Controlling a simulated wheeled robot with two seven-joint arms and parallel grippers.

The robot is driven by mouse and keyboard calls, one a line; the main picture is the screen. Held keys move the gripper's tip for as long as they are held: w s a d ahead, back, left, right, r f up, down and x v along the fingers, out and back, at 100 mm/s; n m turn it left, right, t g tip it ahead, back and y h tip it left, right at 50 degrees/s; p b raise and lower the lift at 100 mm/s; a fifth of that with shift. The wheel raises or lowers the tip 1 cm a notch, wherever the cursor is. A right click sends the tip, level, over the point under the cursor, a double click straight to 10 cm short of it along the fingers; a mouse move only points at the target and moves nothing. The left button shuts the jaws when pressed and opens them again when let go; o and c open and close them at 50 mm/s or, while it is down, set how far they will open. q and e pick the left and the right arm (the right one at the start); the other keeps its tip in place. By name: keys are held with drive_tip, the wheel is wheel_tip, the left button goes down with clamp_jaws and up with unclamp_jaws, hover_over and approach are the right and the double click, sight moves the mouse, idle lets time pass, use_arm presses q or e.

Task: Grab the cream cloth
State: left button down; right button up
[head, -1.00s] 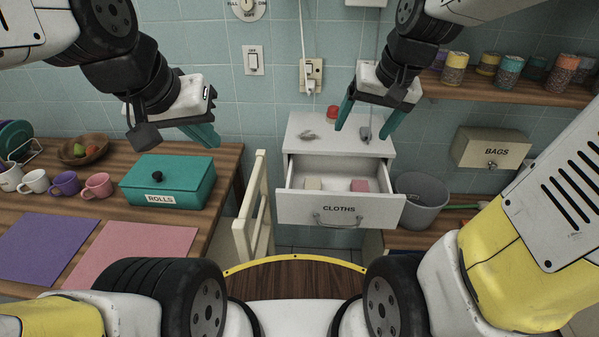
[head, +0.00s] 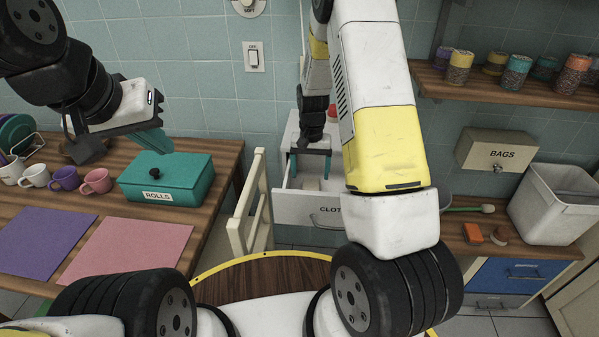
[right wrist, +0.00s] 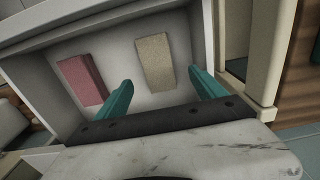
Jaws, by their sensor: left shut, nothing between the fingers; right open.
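The cream cloth (right wrist: 155,62) is a folded block lying flat in the open drawer marked CLOTHS (head: 300,208). In the head view a small part of the cream cloth (head: 312,184) shows between my right gripper's fingers. My right gripper (head: 310,172) is open and points down over the drawer. In the right wrist view the teal fingertips of my right gripper (right wrist: 160,80) stand apart, one towards each side of the cream cloth, with nothing held. My left gripper (head: 163,142) is shut and empty above the teal ROLLS box.
A pink cloth (right wrist: 81,80) lies beside the cream one in the drawer. The drawer's walls surround both. The ROLLS box (head: 170,178) sits on the left counter. A white bin (head: 555,205) stands at the right.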

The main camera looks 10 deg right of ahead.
sight(311, 187)
wheel_tip(311, 187, down, 6)
drive_tip(key=shift+s+d+f, duration=0.1)
drive_tip(key=shift+s, duration=0.05)
drive_tip(key=c, duration=1.5)
drive_tip(key=shift+o, duration=0.2)
